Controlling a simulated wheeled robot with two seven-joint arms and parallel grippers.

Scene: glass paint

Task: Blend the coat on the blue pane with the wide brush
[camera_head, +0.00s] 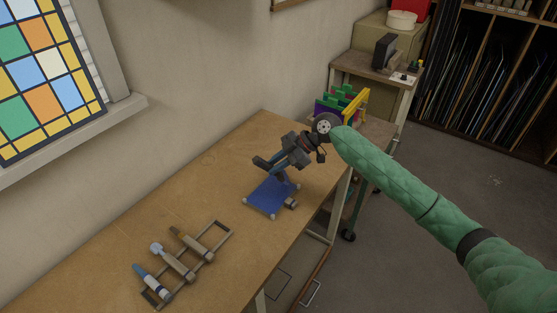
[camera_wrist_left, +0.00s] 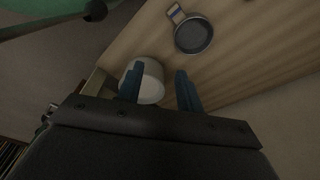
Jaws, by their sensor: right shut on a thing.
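The blue pane (camera_head: 268,197) lies on the table with small pale supports at its corners. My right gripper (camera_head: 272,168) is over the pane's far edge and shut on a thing. This looks like the wide brush, but the gripper hides most of it. I cannot tell whether its bristles touch the pane. My left gripper is outside the head view. In the left wrist view my left gripper (camera_wrist_left: 160,88) is open, with a white cup (camera_wrist_left: 151,88) showing beyond and partly between its fingers.
A rack (camera_head: 223,232) on the near left of the table holds three brush-like tools. The left wrist view shows a round dark dish (camera_wrist_left: 193,35) on the wooden surface. A side table (camera_head: 378,72) stands at the back. Bare wood lies between rack and pane.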

